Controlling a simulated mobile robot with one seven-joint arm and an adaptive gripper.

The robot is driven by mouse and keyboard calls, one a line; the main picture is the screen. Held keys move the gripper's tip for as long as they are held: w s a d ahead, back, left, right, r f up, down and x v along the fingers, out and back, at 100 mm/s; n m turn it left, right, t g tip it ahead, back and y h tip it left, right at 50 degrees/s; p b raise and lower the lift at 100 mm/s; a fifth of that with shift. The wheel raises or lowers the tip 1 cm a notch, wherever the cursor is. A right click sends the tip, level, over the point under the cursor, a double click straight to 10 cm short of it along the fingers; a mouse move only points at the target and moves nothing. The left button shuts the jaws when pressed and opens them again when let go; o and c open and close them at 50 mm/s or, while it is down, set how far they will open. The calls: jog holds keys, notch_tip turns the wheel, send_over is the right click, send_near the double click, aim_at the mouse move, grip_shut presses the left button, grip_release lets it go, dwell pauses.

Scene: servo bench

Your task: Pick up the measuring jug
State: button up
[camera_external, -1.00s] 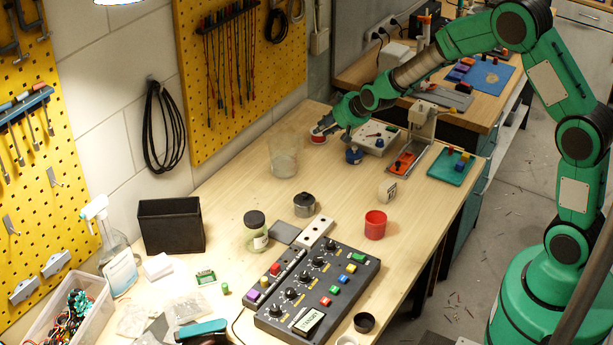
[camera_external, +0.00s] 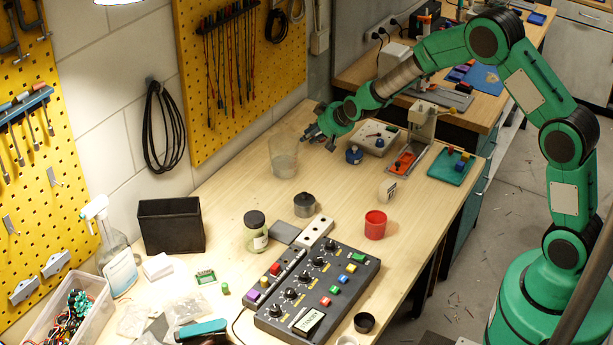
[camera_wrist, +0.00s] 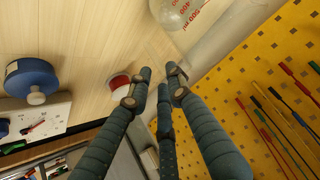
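The measuring jug (camera_external: 284,160) is clear, with red volume marks. It stands upright on the bench toward the wall, below the yellow pegboard. In the wrist view the jug (camera_wrist: 182,10) shows only in part, cut off by the top edge, and its red "500 ml" and "400" marks are readable. My gripper (camera_external: 312,136) is just right of the jug in the external view and appears apart from it. In the wrist view my gripper's fingers (camera_wrist: 158,76) point toward the jug's side of the picture, with their tips separated and nothing between them.
A red-and-white round item (camera_wrist: 118,84) lies beside my fingers. A blue knobbed item (camera_external: 354,155) and a white meter box (camera_external: 376,138) stand right of the gripper. The pegboard (camera_external: 240,75) with hanging leads is close behind. Bare bench lies in front of the jug.

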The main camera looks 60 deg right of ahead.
aim_at(302, 147)
jog(key=shift+w+f, duration=0.15)
jog(key=shift+f, duration=0.05)
dwell(0.3)
jog(key=b+x, duration=0.1)
jog(key=x, duration=0.2)
jog(key=shift+d+f, duration=0.15)
jog(key=shift+f, duration=0.05)
jog(key=shift+x, duration=0.85)
jog(key=shift+w+r, duration=0.1)
grip_shut()
